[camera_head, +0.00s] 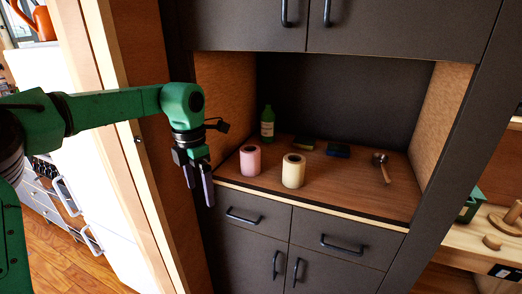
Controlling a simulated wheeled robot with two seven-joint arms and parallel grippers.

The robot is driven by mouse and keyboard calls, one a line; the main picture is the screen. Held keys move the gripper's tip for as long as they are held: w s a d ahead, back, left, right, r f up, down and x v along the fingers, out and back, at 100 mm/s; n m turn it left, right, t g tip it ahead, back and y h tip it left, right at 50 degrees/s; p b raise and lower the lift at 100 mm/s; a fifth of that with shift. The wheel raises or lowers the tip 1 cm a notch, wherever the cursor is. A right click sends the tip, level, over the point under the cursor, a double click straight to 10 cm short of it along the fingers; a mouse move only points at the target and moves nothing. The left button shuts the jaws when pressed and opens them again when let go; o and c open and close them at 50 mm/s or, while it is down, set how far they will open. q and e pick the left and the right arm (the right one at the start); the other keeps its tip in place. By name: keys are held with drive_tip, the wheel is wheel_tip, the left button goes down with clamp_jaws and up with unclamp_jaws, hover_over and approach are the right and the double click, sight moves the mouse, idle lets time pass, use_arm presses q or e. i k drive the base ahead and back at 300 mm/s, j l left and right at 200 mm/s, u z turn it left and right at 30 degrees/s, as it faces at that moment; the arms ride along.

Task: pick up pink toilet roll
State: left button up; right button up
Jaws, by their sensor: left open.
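The pink toilet roll (250,160) stands upright on the wooden counter (340,192) of a dark cabinet niche, near its left front. A cream toilet roll (293,171) stands upright just to its right. My left gripper (198,184) is open and empty, with its fingers pointing down. It is to the left of the pink roll, by the counter's left front edge, and apart from the roll. My right gripper is not in view.
A green bottle (267,125) stands behind the pink roll. Two small flat items, one green (305,147) and one blue (338,151), lie further back. A metal utensil (382,167) lies at the right. Counter space between it and the cream roll is clear. Cabinet walls enclose both sides.

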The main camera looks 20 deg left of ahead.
sight(250, 153)
drive_tip(key=i, duration=1)
